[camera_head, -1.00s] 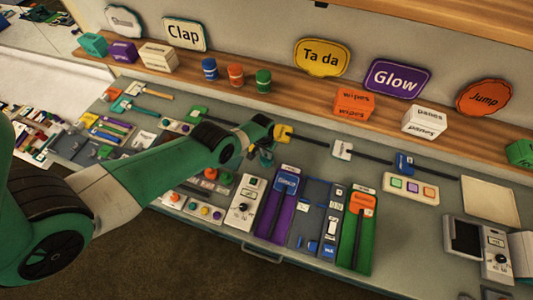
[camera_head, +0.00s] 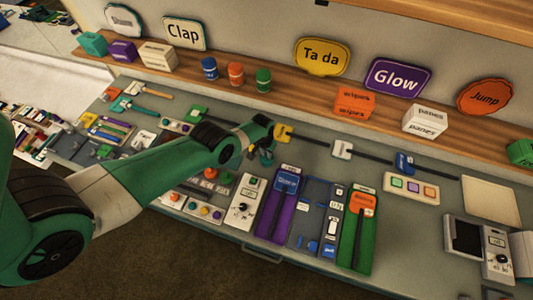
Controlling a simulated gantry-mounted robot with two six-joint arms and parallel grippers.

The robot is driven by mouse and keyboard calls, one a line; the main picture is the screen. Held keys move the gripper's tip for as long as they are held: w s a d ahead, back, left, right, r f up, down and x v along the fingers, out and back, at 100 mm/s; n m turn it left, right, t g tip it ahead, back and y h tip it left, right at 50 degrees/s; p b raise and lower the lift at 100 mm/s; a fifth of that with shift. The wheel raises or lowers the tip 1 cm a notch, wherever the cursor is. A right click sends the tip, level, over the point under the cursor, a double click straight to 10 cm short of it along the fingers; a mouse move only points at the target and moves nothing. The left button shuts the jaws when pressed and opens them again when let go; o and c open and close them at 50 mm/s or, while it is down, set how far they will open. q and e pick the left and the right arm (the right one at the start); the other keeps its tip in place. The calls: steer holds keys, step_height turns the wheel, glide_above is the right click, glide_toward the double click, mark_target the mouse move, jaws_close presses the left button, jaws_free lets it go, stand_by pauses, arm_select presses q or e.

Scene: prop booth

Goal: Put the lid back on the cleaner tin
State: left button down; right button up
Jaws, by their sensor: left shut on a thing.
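Three small tins stand upright on the wooden shelf: a blue tin (camera_head: 209,69), an orange tin (camera_head: 235,75) and a green tin (camera_head: 263,81). I cannot tell whether one of them is the cleaner tin, and I cannot make out a loose lid. My left gripper (camera_head: 264,155) is over the middle of the grey bench, below the tins in the picture and apart from them. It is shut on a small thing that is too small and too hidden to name. My right gripper is not in view.
A yellow block (camera_head: 283,133) on a dark rail is close beside my left gripper. A purple slider panel (camera_head: 272,225) and a green slider panel (camera_head: 346,256) are on the bench front. Wipes (camera_head: 354,103) and panes (camera_head: 425,120) boxes stand on the shelf.

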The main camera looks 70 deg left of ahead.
arm_select(q)
steer(key=shift+c, duration=1.2)
jaws_free()
steer(key=shift+r, duration=0.1)
step_height(320, 180, up, 7)
steer(key=p, duration=0.7)
jaws_close()
stand_by(0.7)
